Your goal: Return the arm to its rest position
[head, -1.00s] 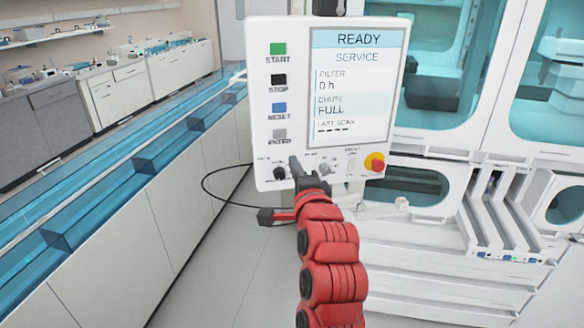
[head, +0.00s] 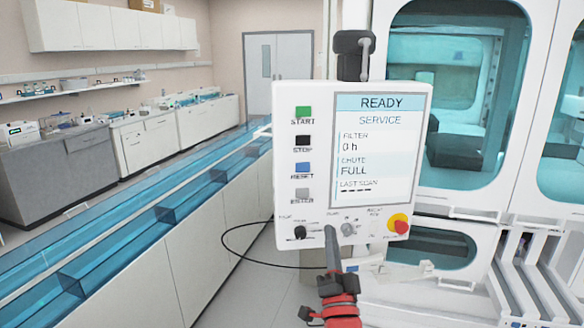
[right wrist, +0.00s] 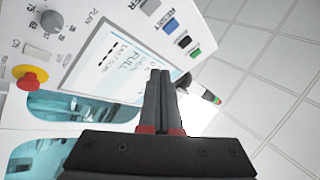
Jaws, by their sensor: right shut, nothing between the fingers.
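My right arm, red with dark joints, comes up from the bottom of the head view. Its dark right gripper (head: 329,232) points up in front of the lower edge of a white control panel (head: 262,165). In the right wrist view its fingers (right wrist: 160,78) are together with nothing between them, in front of the tilted panel (right wrist: 85,25). I cannot tell whether the fingertips touch the panel. The panel screen (head: 376,150) reads READY, SERVICE and CHUTE FULL. My left gripper is not in view.
The panel carries coloured buttons, small knobs and a red stop knob on yellow (head: 398,224). A black cable (head: 228,240) loops to its left. A blue transparent track (head: 150,225) runs along a counter at left. White cabinets with teal windows (head: 455,110) stand at right.

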